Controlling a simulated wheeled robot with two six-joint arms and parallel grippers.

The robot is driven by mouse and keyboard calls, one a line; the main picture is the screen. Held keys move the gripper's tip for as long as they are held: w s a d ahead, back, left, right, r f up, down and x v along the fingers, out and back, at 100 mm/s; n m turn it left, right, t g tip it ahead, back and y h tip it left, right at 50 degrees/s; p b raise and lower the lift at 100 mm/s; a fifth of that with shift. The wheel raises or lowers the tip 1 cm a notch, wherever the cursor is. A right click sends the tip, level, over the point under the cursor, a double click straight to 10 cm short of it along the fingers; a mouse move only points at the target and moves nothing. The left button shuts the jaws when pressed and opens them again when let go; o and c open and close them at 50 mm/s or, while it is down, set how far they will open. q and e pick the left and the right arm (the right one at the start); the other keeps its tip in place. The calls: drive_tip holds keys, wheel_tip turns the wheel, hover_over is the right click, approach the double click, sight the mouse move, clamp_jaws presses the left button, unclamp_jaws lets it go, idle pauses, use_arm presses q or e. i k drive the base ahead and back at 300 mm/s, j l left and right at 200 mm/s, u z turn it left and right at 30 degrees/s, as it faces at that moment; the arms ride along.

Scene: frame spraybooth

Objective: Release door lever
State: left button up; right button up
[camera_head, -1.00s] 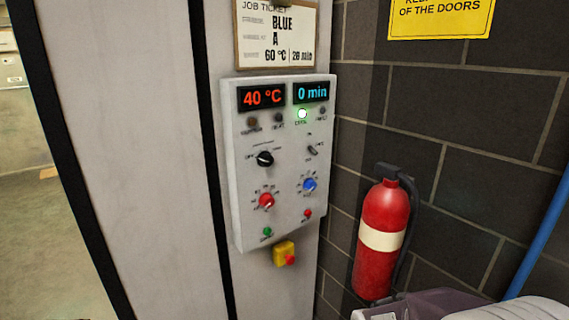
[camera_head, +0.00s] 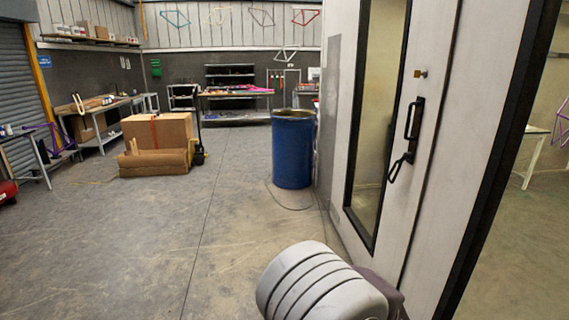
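The white booth door (camera_head: 447,140) with a tall dark-framed window stands on the right in the head view. A black upright handle (camera_head: 413,118) is on the door beside the window. A black looped lever (camera_head: 399,168) sits at the handle's lower end and slants down to the left. I cannot tell for sure whether the lever is latched. Neither gripper is in view, and nothing is touching the handle or lever. A grey ribbed part of my own arm shows at the bottom, below and left of the lever.
A blue drum (camera_head: 293,150) stands left of the door. A large cardboard box (camera_head: 158,130) and a brown roll sit farther left near workbenches. Shelves (camera_head: 230,85) stand at the back. The concrete floor (camera_head: 150,240) in the left foreground is clear.

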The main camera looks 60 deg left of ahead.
sight(407, 155)
drive_tip(key=u, duration=1.15)
